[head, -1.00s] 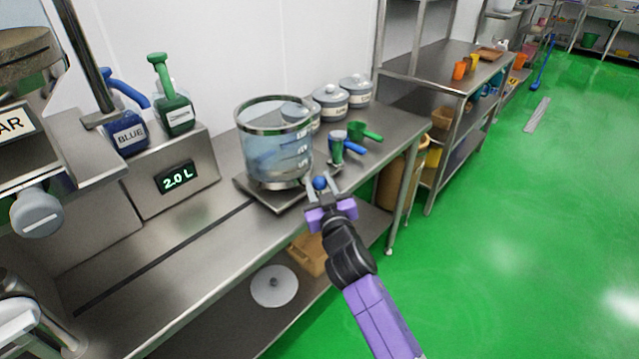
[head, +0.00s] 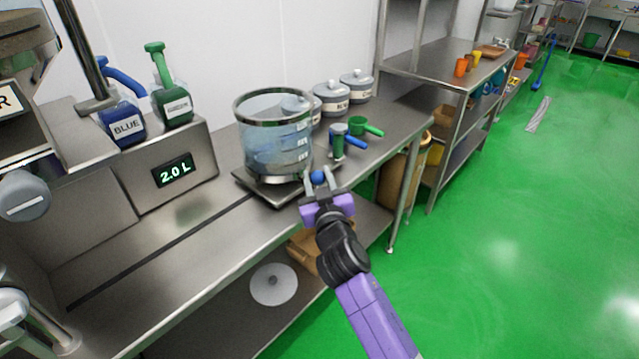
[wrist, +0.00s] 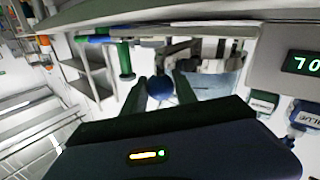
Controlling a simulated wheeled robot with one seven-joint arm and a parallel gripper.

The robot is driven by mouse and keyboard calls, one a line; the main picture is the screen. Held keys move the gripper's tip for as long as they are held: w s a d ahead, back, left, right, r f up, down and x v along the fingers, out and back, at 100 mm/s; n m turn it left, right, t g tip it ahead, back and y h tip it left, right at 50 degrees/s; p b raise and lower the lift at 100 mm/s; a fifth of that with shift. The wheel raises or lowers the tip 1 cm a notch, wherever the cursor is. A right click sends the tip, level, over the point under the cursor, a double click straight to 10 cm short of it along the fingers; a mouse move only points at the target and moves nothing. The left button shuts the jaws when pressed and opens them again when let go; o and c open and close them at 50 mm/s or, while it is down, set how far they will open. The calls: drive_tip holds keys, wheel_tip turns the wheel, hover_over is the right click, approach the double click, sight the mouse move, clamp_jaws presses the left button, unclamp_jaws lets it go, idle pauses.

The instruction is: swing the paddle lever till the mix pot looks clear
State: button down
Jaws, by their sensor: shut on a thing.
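The mix pot (head: 272,138) is a clear round vessel with a metal rim and white level marks. It stands on a metal base plate (head: 262,190) on the steel bench and holds a bluish, see-through liquid. My gripper (head: 319,180) is at the pot's right front, shut on a blue ball knob (head: 318,177), which I take to be the end of the paddle lever. The knob also shows between the fingers in the wrist view (wrist: 160,88). The lever's arm is mostly hidden by my fingers and the pot base.
Blue (head: 124,124) and green (head: 172,100) jugs stand at the left. Green and blue scoops (head: 364,128) and grey lidded canisters (head: 331,99) stand behind the pot. A white disc (head: 274,284) lies on the lower shelf.

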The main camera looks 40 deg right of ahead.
drive_tip(key=shift+w+a+f+m+g+h+b, duration=0.15)
drive_tip(key=shift+a+m+g+h+b, duration=0.3)
drive_tip(key=shift+b, duration=1)
drive_tip(key=shift+s+a+f+m+g+h+b, duration=0.2)
drive_tip(key=shift+a+b, duration=0.3)
drive_tip(key=shift+b, duration=0.9)
drive_tip(key=a+m+g+h+b, duration=0.1)
drive_tip(key=b, duration=0.1)
drive_tip(key=w+a+m+g+h+b, duration=0.1)
drive_tip(key=b, duration=0.2)
drive_tip(key=shift+a+r, duration=0.1)
drive_tip(key=shift+a, duration=0.15)
drive_tip(key=a+m+g+h+b, duration=0.2)
drive_tip(key=b, duration=0.1)
drive_tip(key=shift+w+a+r+g, duration=0.1)
drive_tip(key=shift+w+g, duration=0.15)
drive_tip(key=shift+w, duration=0.15)
drive_tip(key=shift+w+a+r+b, duration=0.1)
drive_tip(key=shift+w+a+b, duration=0.15)
drive_tip(key=shift+a+b, duration=0.15)
drive_tip(key=shift+w+a+r+b, duration=0.1)
drive_tip(key=shift+w+a+b, duration=0.15)
drive_tip(key=shift+a, duration=0.2)
drive_tip(key=c, duration=1)
unclamp_jaws()
drive_tip(key=shift+v, duration=3.9)
